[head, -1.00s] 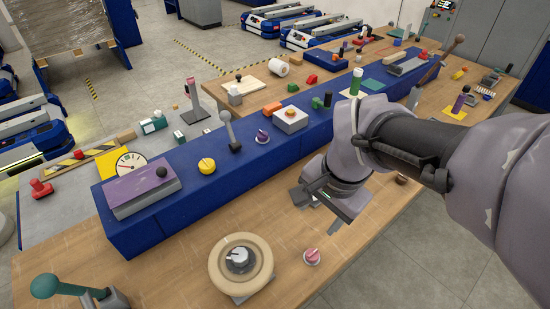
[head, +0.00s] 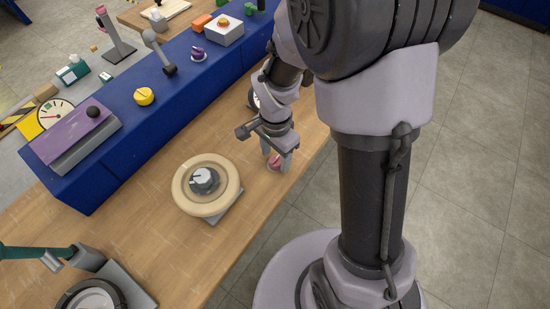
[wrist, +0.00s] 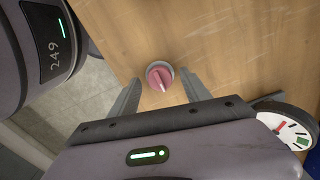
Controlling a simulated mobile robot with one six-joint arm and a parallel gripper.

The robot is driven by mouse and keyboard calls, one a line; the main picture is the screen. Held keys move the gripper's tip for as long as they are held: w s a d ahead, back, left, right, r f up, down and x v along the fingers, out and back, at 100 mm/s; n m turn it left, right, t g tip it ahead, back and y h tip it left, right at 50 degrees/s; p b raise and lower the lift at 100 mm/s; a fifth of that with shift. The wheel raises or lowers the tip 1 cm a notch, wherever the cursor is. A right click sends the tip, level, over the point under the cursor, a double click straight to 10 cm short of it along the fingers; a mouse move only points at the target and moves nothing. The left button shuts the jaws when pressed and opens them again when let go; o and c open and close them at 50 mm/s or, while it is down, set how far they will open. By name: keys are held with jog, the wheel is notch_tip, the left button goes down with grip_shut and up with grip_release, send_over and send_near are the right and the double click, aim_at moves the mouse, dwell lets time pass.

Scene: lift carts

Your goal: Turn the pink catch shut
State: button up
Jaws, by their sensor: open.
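The pink catch (wrist: 160,77) is a small round knob with a pale pointer line on a grey base, set on the wooden table. In the wrist view it lies between and just beyond the fingers of my gripper (wrist: 160,88), with a gap on both sides. In the head view the pink catch (head: 273,162) shows between the fingertips of my gripper (head: 276,164), partly hidden by them. My gripper is open, pointing down over the catch. The fingers do not appear to touch it.
A cream ring wheel with a grey dial (head: 185,197) stands left of the catch. A round gauge (wrist: 284,128) lies at the right in the wrist view. A blue raised shelf (head: 120,123) runs behind, bearing a yellow knob (head: 144,96). The table's front edge is close by.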

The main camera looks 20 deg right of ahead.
jog(key=shift+f, duration=0.35)
grip_shut()
